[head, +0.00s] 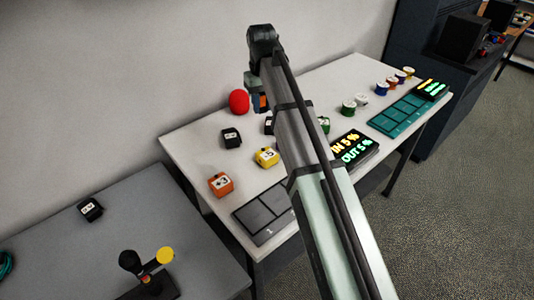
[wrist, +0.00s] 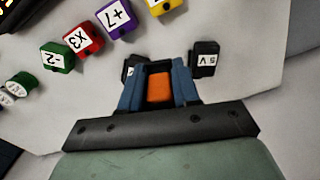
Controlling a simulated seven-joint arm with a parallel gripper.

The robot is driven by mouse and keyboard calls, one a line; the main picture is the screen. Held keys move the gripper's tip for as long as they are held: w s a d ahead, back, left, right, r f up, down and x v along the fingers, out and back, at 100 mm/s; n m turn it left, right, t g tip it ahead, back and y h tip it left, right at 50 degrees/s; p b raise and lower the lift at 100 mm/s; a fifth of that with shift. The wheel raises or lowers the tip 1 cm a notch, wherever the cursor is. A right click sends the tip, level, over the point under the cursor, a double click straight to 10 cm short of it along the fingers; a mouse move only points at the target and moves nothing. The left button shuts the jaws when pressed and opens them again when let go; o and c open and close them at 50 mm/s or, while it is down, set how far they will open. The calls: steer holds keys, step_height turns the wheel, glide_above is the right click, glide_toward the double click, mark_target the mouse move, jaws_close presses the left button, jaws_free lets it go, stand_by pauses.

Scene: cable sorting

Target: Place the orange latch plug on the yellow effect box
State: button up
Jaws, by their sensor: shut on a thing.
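My gripper (wrist: 158,90) is shut on the orange latch plug (wrist: 160,87), whose orange face shows between the blue fingers in the wrist view. In the head view my gripper (head: 258,98) is raised above the back of the white table, and a bit of the orange plug (head: 263,102) shows there. The yellow effect box (head: 266,157), with a white label, sits on the table, below the gripper in the picture and apart from it. A yellow box (wrist: 164,5) is cut off at the top of the wrist view.
An orange box (head: 220,184), a black box (head: 231,137) and a red ball (head: 239,101) stand near the yellow box. A grey panel (head: 262,218) and a lit display (head: 354,147) lie in front. My arm hides the table's middle. Several spools stand at the far right.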

steer(key=n, duration=0.2)
glide_above(268, 154)
steer(key=f, duration=0.1)
steer(key=n, duration=0.1)
steer(key=shift+f, duration=5.1)
steer(key=shift+s+f, duration=0.1)
steer(key=o, duration=1)
steer(key=shift+o, duration=0.2)
step_height(268, 154, up, 12)
